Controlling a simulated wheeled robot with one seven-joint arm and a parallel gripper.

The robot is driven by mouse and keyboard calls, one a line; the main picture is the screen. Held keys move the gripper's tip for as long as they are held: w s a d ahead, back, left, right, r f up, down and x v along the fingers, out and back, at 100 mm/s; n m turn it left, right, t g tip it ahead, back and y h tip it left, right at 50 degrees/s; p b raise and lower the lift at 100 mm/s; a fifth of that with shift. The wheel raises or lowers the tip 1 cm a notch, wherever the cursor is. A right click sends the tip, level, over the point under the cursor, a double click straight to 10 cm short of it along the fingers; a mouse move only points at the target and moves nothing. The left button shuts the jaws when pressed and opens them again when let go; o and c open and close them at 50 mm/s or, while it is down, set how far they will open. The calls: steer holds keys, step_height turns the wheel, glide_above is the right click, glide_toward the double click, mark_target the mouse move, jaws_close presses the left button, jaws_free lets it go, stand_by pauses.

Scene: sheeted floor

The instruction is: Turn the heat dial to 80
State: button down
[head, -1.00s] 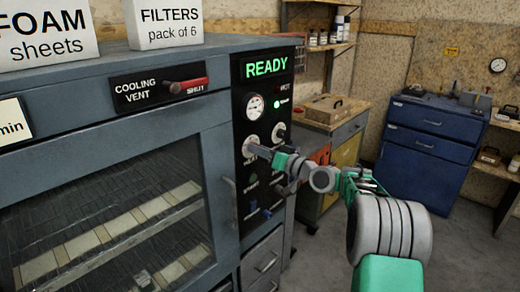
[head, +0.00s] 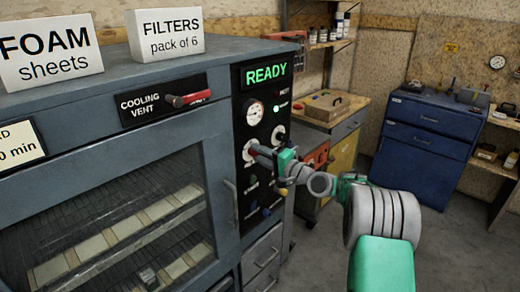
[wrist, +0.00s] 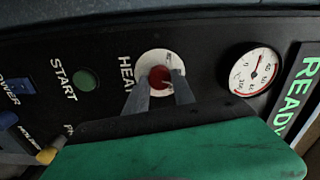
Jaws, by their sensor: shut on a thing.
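The heat dial (wrist: 159,77) shows in the wrist view as a red knob on a white round plate, beside the word HEAT on the black panel. My gripper (wrist: 160,86) is shut on this knob, with one grey finger on each side of it. In the head view my gripper (head: 260,152) reaches the panel from the right, and its fingers hide most of the dial's plate (head: 249,154). The scale marks around the dial are too small and covered to read, so I cannot tell its setting.
A white round gauge (wrist: 254,72) sits beside the dial, under a green READY sign (head: 265,71). A green START button (wrist: 84,80) and a blue power switch (wrist: 18,85) are on the other side. A red-handled vent lever (head: 188,98) is at the upper left.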

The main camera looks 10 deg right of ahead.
steer(key=shift+m+p, duration=2.75)
steer(key=shift+m, duration=1.55)
steer(key=c, duration=1.1)
jaws_free()
steer(key=shift+o, duration=0.2)
steer(key=b+v, duration=0.2)
steer(key=v, duration=0.5)
steer(key=shift+s+d, duration=0.25)
